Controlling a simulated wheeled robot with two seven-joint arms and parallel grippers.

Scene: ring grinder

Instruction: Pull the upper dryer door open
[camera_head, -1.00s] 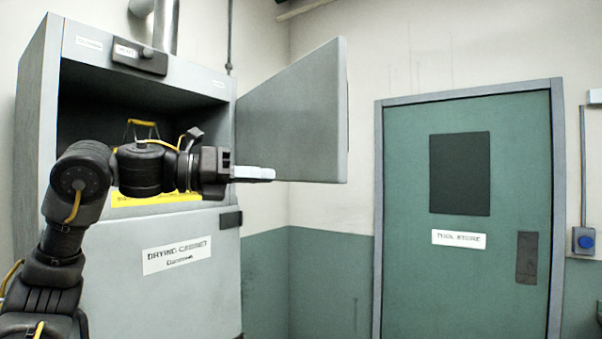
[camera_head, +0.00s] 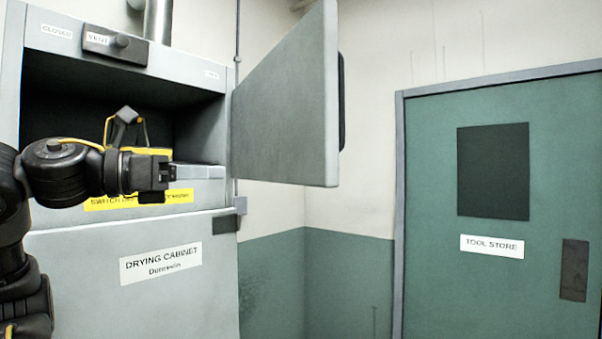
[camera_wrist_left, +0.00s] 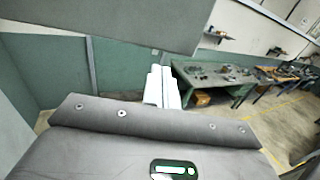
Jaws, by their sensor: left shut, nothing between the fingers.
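The upper dryer door (camera_head: 288,105) stands swung wide open to the right of the drying cabinet (camera_head: 90,255), hinged at the cabinet's right side. The upper compartment (camera_head: 60,95) is exposed and dark inside. My left gripper (camera_head: 208,171) is in front of the lower edge of the opening, left of the door and apart from it in the picture. Its fingers are shut and empty; they also show together in the left wrist view (camera_wrist_left: 163,88). A grey panel, apparently the door (camera_wrist_left: 120,18), crosses the top of that view. My right gripper is not in view.
A yellow handle-like frame (camera_head: 108,130) shows in the compartment behind my left arm. A green tool store door (camera_head: 480,270) is at the right. In the wrist view, a workbench (camera_wrist_left: 215,80) stands farther off.

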